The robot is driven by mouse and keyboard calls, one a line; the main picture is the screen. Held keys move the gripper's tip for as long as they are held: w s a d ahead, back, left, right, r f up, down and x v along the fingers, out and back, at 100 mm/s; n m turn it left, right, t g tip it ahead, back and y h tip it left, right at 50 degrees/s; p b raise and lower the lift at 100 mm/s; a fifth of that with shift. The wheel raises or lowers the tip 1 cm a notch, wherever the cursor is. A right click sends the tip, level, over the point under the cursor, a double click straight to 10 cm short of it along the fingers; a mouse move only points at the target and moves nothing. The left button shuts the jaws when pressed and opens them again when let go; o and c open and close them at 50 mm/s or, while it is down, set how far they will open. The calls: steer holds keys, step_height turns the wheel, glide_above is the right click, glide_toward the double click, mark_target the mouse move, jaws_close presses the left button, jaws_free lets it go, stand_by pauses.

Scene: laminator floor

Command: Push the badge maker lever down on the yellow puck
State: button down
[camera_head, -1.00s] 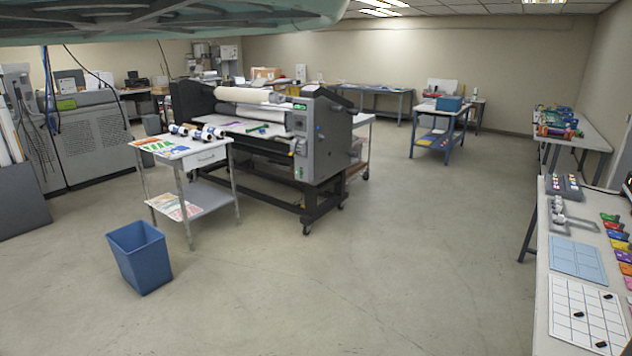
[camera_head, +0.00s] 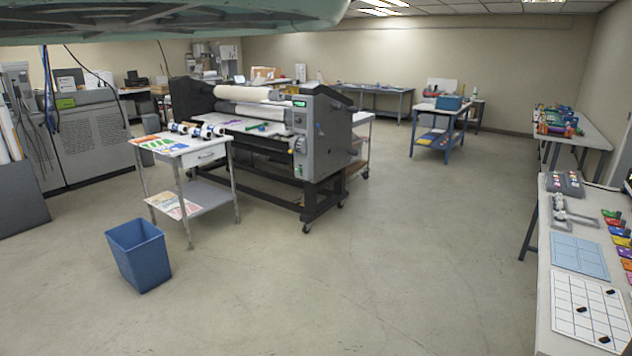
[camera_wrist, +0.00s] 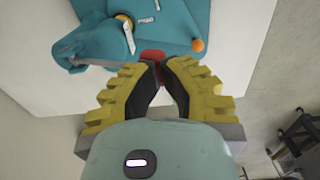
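In the wrist view, a teal machine (camera_wrist: 188,22), which appears to be the badge maker, stands on a white surface at the top. A yellow round part (camera_wrist: 124,20), possibly the puck, is partly covered by a pale strip on it. A red part (camera_wrist: 152,56) lies at my fingertips; I cannot tell whether it is the lever's handle or whether they touch it. An orange knob (camera_wrist: 198,45) is to its right. My gripper (camera_wrist: 161,66) has yellow ribbed fingers with dark pads, its tips nearly together. The head view does not clearly show the machine or gripper.
In the wrist view, bare floor (camera_wrist: 275,85) lies right of the white surface (camera_wrist: 235,30). In the head view, a long table (camera_head: 548,315) with cards and coloured pieces runs along the right. A blue bin (camera_head: 138,255) and a laminator (camera_head: 325,135) stand left; mid-floor is clear.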

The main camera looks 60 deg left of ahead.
step_height(320, 180, down, 8)
steer(key=b, duration=0.6)
steer(key=shift+r, duration=0.15)
stand_by(0.6)
steer(key=shift+r+p, duration=4.65)
steer(key=shift+r, duration=0.95)
steer(key=shift+w+f, duration=0.1)
